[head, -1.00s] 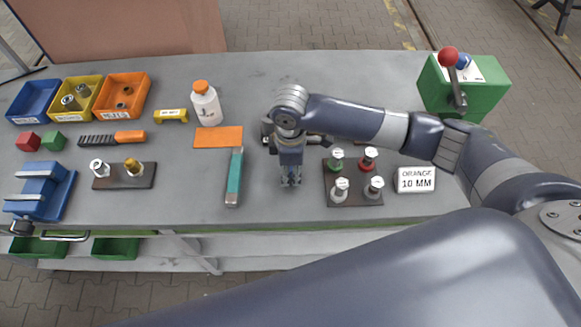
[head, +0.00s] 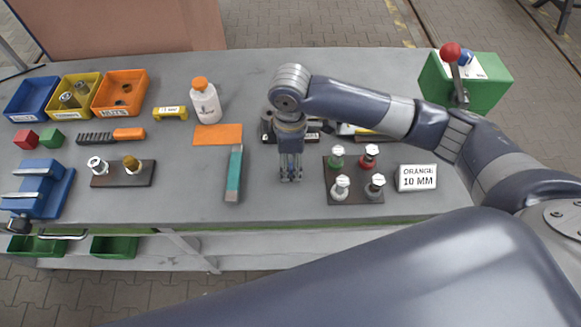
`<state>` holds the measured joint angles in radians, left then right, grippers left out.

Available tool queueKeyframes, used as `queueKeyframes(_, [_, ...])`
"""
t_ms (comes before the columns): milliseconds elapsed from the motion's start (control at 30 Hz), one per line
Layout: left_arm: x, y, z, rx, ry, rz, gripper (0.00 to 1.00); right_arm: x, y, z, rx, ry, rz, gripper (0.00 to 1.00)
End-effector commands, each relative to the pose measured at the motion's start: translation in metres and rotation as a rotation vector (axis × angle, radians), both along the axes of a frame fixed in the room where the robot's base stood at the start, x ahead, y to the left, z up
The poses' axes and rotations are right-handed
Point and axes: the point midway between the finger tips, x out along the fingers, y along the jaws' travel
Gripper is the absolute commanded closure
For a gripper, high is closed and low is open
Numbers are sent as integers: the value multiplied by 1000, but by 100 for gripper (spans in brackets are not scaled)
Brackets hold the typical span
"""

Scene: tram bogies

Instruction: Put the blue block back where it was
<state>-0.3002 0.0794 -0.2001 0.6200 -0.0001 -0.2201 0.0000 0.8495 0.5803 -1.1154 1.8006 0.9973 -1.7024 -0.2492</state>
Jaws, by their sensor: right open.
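I cannot make out a loose blue block for certain. A small blue object (head: 466,59) shows on the green box (head: 484,88) at the back right, partly behind the red lever ball; I cannot tell if it is a block. A red block (head: 26,139) and a green block (head: 52,137) lie side by side at the left of the bench. My right gripper (head: 291,179) points down, open and empty, over the bench between the teal-and-grey bar and the bolt plate. My left gripper is not in view.
The grey bench (head: 270,213) holds blue, yellow and orange bins (head: 121,92), a blue vise (head: 40,190), a white bottle (head: 205,103), an orange plate (head: 217,134), a teal-and-grey bar (head: 234,174), a bolt plate (head: 353,178) and an "ORANGE 10 MM" sign (head: 417,177). My right forearm covers some items behind it.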

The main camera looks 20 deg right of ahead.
Motion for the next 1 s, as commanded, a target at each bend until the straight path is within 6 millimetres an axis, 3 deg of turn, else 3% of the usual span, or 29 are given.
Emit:
queueKeyframes(200, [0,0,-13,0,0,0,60,1,1,47,2,-6,1,50])
queueKeyframes(400, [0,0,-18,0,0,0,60,1,0,75,0,-2,-1,50])
queueKeyframes(1000, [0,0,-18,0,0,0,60,0,0,84,0,0,0,50])
